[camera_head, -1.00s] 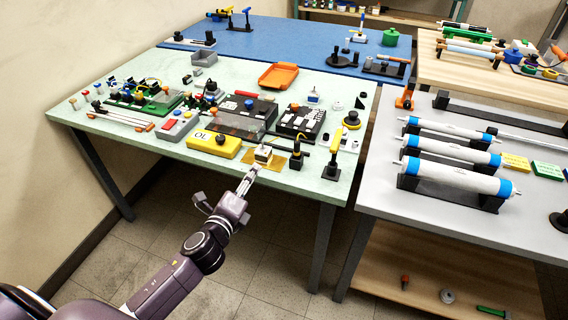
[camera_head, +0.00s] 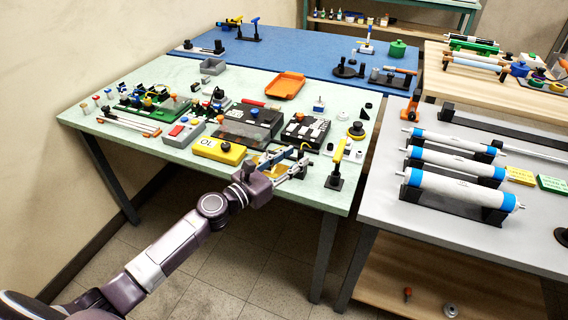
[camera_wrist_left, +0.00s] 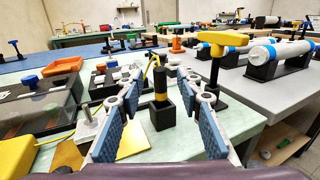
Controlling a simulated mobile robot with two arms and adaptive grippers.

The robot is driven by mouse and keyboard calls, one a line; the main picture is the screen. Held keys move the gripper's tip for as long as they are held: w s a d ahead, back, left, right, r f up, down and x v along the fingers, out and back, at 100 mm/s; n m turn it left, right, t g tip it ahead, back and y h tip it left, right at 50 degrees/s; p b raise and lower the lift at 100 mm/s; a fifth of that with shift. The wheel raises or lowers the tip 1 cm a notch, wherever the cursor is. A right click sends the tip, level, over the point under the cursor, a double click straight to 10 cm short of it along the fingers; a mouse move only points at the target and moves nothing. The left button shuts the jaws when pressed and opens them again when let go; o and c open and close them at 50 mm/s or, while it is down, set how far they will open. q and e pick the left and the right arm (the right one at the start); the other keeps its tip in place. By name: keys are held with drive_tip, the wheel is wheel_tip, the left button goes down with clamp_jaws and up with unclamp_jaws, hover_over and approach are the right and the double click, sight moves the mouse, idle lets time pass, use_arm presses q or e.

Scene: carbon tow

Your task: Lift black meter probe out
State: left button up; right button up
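The black meter probe (camera_wrist_left: 160,84), with a yellow band round its middle, stands upright in a small black square holder (camera_wrist_left: 162,114) in the left wrist view. A yellow cable rises from its top. My left gripper (camera_wrist_left: 157,92) is open, its blue-padded fingers spread to either side of the probe, which shows between the fingertips with gaps on both sides. In the head view, my left gripper (camera_head: 294,164) is low over the front edge of the green table (camera_head: 200,163) and hides most of the probe and holder. My right gripper is not in view.
A yellow-handled tool (camera_head: 336,160) in a black stand is just right of my left gripper. A yellow box (camera_head: 218,150) and a black case (camera_head: 306,131) are close by. An orange tray (camera_head: 285,86) lies farther back. A grey table (camera_head: 385,205) stands right.

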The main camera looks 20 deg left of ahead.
sight(299, 154)
use_arm(q)
drive_tip(key=shift+x, duration=1.15)
drive_tip(key=shift+w+d, duration=0.25)
drive_tip(key=shift+w, duration=0.25)
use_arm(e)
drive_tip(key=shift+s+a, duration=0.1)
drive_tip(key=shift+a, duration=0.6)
use_arm(q)
drive_tip(key=shift+c, duration=0.6)
drive_tip(key=c, duration=0.8)
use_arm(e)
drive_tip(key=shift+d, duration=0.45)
use_arm(q)
drive_tip(key=shift+r, duration=0.1)
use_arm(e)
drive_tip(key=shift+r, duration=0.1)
use_arm(q)
drive_tip(key=shift+r+p, duration=2.35)
drive_tip(key=shift+r, duration=0.1)
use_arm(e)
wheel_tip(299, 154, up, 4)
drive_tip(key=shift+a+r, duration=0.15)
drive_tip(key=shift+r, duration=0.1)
